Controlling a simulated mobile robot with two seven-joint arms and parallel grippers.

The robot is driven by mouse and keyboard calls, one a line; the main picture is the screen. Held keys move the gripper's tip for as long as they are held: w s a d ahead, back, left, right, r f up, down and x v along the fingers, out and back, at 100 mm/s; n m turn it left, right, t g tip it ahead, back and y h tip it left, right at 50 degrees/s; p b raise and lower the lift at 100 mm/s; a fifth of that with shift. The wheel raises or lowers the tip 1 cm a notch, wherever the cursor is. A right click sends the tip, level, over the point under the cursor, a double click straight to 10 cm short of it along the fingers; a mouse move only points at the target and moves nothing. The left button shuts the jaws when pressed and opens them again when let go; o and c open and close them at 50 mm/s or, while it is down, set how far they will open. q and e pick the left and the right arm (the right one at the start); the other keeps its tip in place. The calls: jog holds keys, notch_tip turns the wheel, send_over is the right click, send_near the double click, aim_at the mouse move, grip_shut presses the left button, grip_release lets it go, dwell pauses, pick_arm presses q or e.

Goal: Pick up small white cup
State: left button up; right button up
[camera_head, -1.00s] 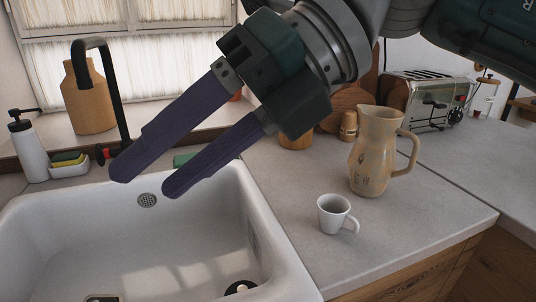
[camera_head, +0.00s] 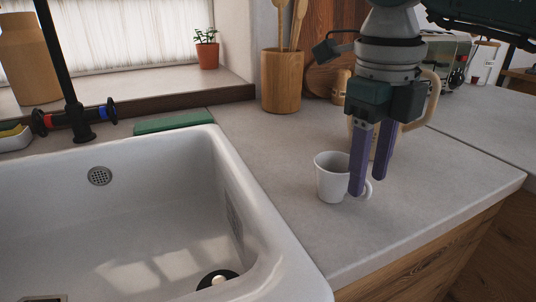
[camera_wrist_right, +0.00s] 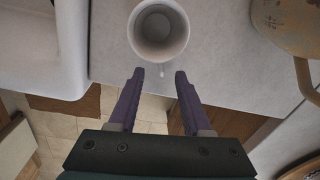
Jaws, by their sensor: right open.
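In the right wrist view the cup (camera_wrist_right: 158,32) is just beyond the open fingers (camera_wrist_right: 156,74). The fingers are apart and hold nothing. My left gripper is not in view.
A beige pitcher (camera_head: 428,98) stands behind my right gripper, mostly hidden; it also shows in the wrist view (camera_wrist_right: 287,22). A white sink (camera_head: 150,210) lies left of the cup. A wooden utensil holder (camera_head: 282,80) stands behind. The counter's front right is clear.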

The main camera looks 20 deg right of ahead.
aim_at(368, 183)
jog(key=shift+d+f, duration=0.15)
jog(key=shift+f, duration=1.35)
grip_shut()
